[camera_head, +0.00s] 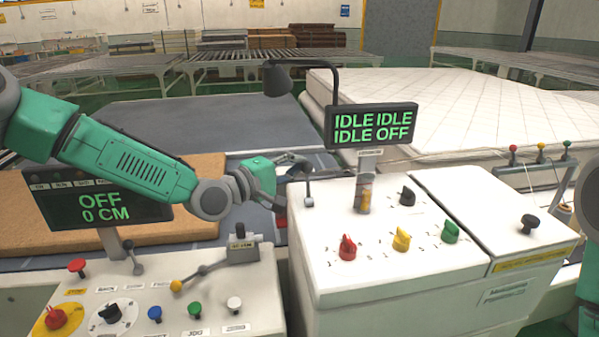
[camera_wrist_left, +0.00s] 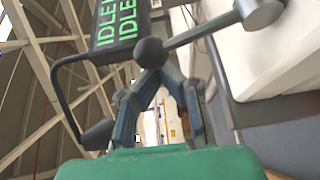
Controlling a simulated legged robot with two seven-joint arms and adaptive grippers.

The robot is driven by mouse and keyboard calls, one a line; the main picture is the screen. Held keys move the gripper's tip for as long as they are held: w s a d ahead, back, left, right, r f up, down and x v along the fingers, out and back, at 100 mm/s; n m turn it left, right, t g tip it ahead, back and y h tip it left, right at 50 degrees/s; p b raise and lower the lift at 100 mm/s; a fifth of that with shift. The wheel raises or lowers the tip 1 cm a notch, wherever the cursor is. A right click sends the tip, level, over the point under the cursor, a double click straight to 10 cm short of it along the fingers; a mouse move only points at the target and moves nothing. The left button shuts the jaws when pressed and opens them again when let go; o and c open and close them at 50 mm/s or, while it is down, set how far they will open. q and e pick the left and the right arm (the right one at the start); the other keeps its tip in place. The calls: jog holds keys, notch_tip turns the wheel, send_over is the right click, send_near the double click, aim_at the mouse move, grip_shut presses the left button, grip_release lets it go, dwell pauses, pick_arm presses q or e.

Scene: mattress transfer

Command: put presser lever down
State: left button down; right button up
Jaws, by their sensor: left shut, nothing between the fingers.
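A small grey lever (camera_head: 308,188) with a round knob stands upright at the back left edge of the white machine console (camera_head: 325,285). In the left wrist view, a dark ball knob (camera_wrist_left: 150,52) on a metal rod shows right at the fingertips. My left gripper (camera_head: 300,164) is beside the lever's top. Its fingers (camera_wrist_left: 158,82) are closed together with nothing held between them. Whether they touch the knob I cannot tell. My right gripper is out of view; only part of my right arm shows at the right edge.
Knobs in red (camera_head: 347,248), yellow and green sit on the console top. A control panel (camera_head: 215,290) is at lower left. A white mattress (camera_head: 430,95) lies behind.

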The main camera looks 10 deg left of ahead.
pick_arm(q)
jog(key=s+m+h+b, duration=0.1)
jog(key=m+b, duration=0.1)
jog(key=b, duration=0.2)
jog(key=shift+s+t, duration=0.4)
jog(key=s+m+h+b, duration=0.1)
jog(key=m+b, duration=0.1)
jog(key=s+d+m+h+b, duration=0.1)
jog(key=m+b, duration=0.1)
jog(key=b, duration=0.1)
jog(key=s+d+m+h+b, duration=0.1)
jog(key=m+b, duration=0.1)
jog(key=m, duration=0.1)
jog(key=shift+s+d+r+t+b, duration=0.2)
jog(key=shift+s+r+t+b, duration=0.1)
jog(key=shift+s+r+b, duration=0.1)
jog(key=shift+s+m+h+b, duration=0.3)
jog(key=shift+m+h+b, duration=0.3)
jog(key=shift+h+b, duration=0.1)
jog(key=shift+s+d+m+b, duration=0.15)
jog(key=shift+s+m+b, duration=0.1)
jog(key=shift+m+b, duration=0.3)
